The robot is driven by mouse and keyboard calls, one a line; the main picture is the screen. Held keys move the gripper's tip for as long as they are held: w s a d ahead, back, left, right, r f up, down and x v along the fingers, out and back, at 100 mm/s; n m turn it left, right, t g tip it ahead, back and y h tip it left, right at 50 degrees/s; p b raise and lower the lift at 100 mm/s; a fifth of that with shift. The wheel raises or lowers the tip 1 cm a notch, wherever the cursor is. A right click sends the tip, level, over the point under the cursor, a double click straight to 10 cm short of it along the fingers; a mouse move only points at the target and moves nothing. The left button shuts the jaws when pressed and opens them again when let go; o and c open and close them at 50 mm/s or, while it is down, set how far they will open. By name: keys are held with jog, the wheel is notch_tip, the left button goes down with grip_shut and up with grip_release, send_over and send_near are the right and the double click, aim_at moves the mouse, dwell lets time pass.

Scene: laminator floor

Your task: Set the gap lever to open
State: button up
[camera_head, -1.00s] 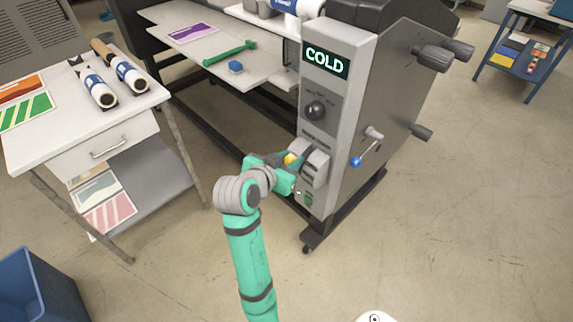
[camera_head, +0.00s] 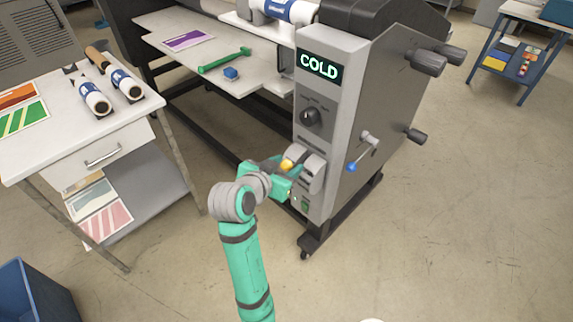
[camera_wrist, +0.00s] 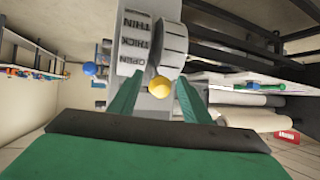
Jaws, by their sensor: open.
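The gap lever ends in a yellow ball knob (camera_head: 286,165), low on the front of the grey laminator (camera_head: 325,120). In the wrist view the knob (camera_wrist: 160,87) sits just below a curved scale (camera_wrist: 133,42) reading THIN, THICK and OPEN, close to the OPEN mark. The lever's shaft is mostly hidden behind the knob. My green gripper (camera_head: 284,174) is at the knob. In the wrist view my gripper (camera_wrist: 158,97) is open, with one finger on each side of the knob. I cannot tell whether either finger touches it.
A lit COLD display (camera_head: 320,67) and a black dial (camera_head: 310,117) are above the lever. A blue-knobbed crank (camera_head: 351,167) is on the machine's right side. A white table (camera_head: 80,120) with rolls stands at left, and a blue bin (camera_head: 38,290) at lower left.

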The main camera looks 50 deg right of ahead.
jog(key=v, duration=1)
jog(key=shift+a, duration=0.15)
jog(key=shift+s+r, duration=0.1)
